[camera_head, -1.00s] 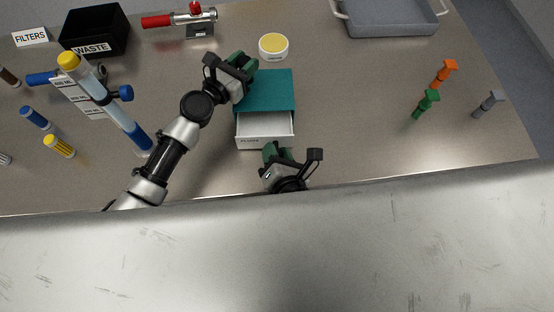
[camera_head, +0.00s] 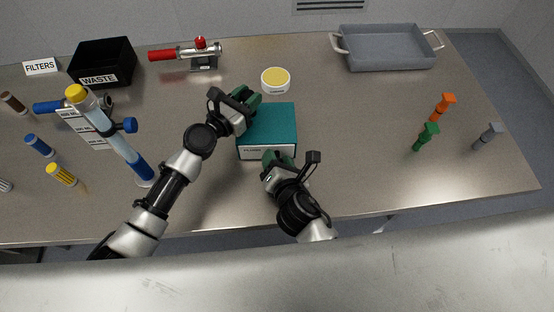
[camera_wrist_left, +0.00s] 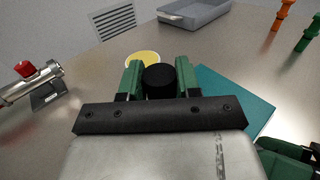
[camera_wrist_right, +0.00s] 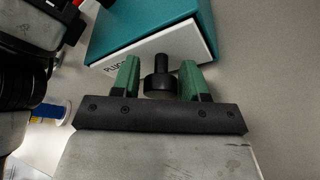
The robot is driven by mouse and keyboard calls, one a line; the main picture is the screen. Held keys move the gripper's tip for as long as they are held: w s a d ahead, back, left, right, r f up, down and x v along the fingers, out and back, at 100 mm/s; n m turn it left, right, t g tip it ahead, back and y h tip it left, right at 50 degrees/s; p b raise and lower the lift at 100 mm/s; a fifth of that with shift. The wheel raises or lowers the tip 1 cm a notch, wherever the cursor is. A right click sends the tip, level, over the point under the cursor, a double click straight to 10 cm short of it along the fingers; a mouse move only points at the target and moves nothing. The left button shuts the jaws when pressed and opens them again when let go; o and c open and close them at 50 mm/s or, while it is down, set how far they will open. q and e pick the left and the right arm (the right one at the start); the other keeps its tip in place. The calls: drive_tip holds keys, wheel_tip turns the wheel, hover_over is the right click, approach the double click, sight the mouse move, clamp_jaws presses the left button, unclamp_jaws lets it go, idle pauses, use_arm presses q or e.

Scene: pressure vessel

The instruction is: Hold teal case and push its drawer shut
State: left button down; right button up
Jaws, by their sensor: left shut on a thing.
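The teal case (camera_head: 268,122) stands on the table in the head view, and its white drawer front (camera_head: 255,153), marked with a label, is at the case's front face. My left gripper (camera_head: 247,104) is shut at the case's back left corner; its exact contact is hidden. In the left wrist view the case (camera_wrist_left: 235,95) lies right of the fingers, with a black round part between them. My right gripper (camera_head: 274,160) is at the drawer front. In the right wrist view its fingers stand apart around a black stemmed part (camera_wrist_right: 160,82) close to the drawer front (camera_wrist_right: 190,42).
A yellow-topped round tub (camera_head: 275,80) stands behind the case. A grey tray (camera_head: 385,50) is at the back right; several coloured plugs (camera_head: 428,137) stand at the right. A black waste box (camera_head: 103,62) and a clear blue column (camera_head: 118,145) are at the left.

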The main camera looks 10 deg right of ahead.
drive_tip(key=v, duration=1.2)
drive_tip(key=shift+r, duration=0.1)
use_arm(q)
drive_tip(key=c, duration=0.7)
unclamp_jaws()
drive_tip(key=v, duration=1.2)
drive_tip(key=shift+a, duration=0.1)
drive_tip(key=shift+f, duration=0.1)
use_arm(e)
drive_tip(key=shift+s, duration=0.1)
